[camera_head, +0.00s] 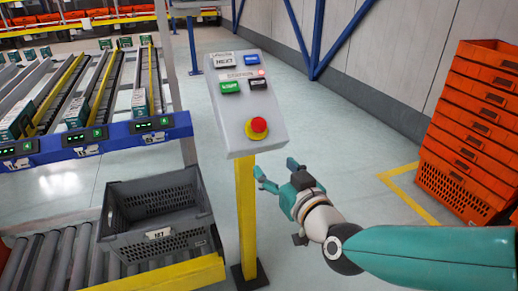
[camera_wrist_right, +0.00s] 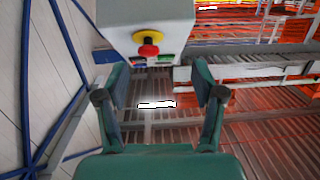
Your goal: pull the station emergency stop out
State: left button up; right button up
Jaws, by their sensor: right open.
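The station emergency stop (camera_head: 259,125) is a red mushroom button on a yellow ring, low on the sloped face of a grey control box (camera_head: 235,100) on a yellow post. My right gripper (camera_head: 275,168) is open and empty, below and to the right of the box in the head view, apart from the button. In the right wrist view the emergency stop (camera_wrist_right: 148,48) shows above and between the open fingers (camera_wrist_right: 160,95), beyond the fingertips. My left gripper is not in view.
The box also carries green (camera_head: 231,86), blue (camera_head: 251,59) and black buttons. A grey crate (camera_head: 156,213) sits on a roller conveyor at the left. Orange totes (camera_head: 470,130) are stacked at the right. Floor between post and totes is clear.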

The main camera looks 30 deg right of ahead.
notch_tip(320, 180, up, 2)
jog(key=s+d+t, duration=0.1)
jog(key=s, duration=0.1)
jog(key=p, duration=1)
send_near(261, 129)
jog(key=w, duration=0.3)
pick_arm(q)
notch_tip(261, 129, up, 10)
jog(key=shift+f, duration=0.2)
pick_arm(e)
jog(key=shift+h, duration=0.4)
jog(key=x, duration=0.8)
jog(key=shift+w+d+f, duration=0.1)
jog(key=shift+w+d, duration=0.05)
jog(key=shift+w, duration=0.15)
